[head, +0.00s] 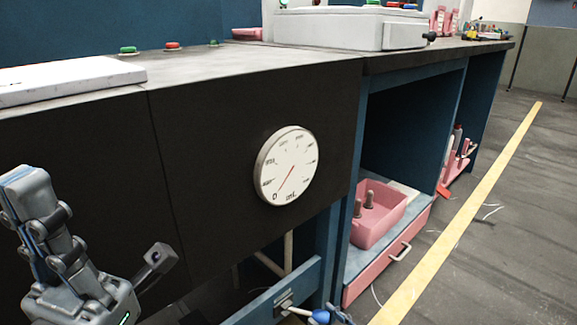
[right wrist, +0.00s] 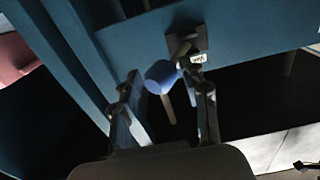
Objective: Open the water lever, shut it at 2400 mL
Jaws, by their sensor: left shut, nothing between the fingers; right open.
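A round white dial gauge (head: 287,166) is on the dark front panel in the head view. Its thin red needle points down-left, close to the 0 mark. The water lever's blue knob (head: 320,316) shows at the bottom edge, by a metal fitting on the blue beam. In the right wrist view, the blue knob (right wrist: 161,77) lies between the fingertips of my open right gripper (right wrist: 167,88), nearer the left finger. I cannot tell whether it touches. My left gripper (head: 26,182) is shut and empty, raised at the left in front of the panel.
A pink tray (head: 378,228) sits on the lower shelf above a pink drawer (head: 390,254) with a handle. A white box (head: 335,28), a green button (head: 128,50) and a red button (head: 172,45) are on the bench. The floor right of the yellow line (head: 460,213) is mostly clear.

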